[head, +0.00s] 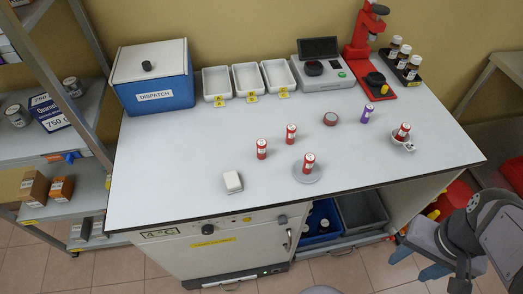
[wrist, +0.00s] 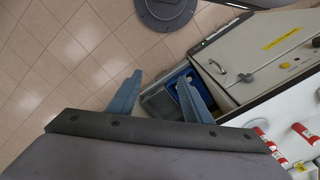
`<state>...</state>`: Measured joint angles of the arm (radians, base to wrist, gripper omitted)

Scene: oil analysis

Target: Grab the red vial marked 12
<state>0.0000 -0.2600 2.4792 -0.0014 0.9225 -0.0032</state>
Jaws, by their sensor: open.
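Several red vials with white labels stand on the white bench in the head view: one at left (head: 262,149), one behind it (head: 291,133), one on a round grey disc (head: 308,163), and one in a small white holder at right (head: 402,131). Their numbers are too small to read, so I cannot tell which is 12. My gripper (head: 407,267) is open and empty beyond the bench's front right, apart from every vial. In the wrist view its two blue fingers (wrist: 158,79) are spread over the floor and lower cabinet; red vials (wrist: 304,133) show at the right edge.
A purple vial (head: 367,114) and a dark red round piece (head: 330,118) stand nearby. A white block (head: 232,182) lies at front left.

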